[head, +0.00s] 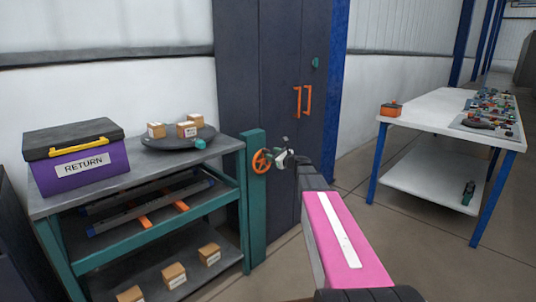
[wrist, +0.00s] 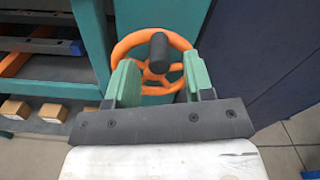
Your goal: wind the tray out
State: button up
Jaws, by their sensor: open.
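An orange handwheel (head: 262,161) is mounted on the teal post (head: 253,215) at the bench's right end. In the wrist view the wheel (wrist: 125,48) has spokes and a dark knob (wrist: 158,48) near its top. My gripper (head: 284,153) is at the wheel's right side in the head view. In the wrist view its green fingers (wrist: 158,75) are open, with the knob showing in the gap; whether it is between them or just beyond, I cannot tell. A dark tray-like frame with orange strips (head: 145,222) lies under the bench top, partly in shadow; I cannot tell how far out it is.
A purple RETURN box (head: 85,170) and a dark round plate (head: 165,141) with small boxes stand on the bench top. More boxes (head: 174,275) sit on the lower shelf. Dark cabinet doors (head: 283,80) stand behind the wheel. A white table (head: 420,108) stands right, with floor between.

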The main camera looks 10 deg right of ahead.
aim_at(268, 152)
jog(key=shift+x, duration=1.75)
grip_shut()
jog(key=shift+s+a, duration=0.15)
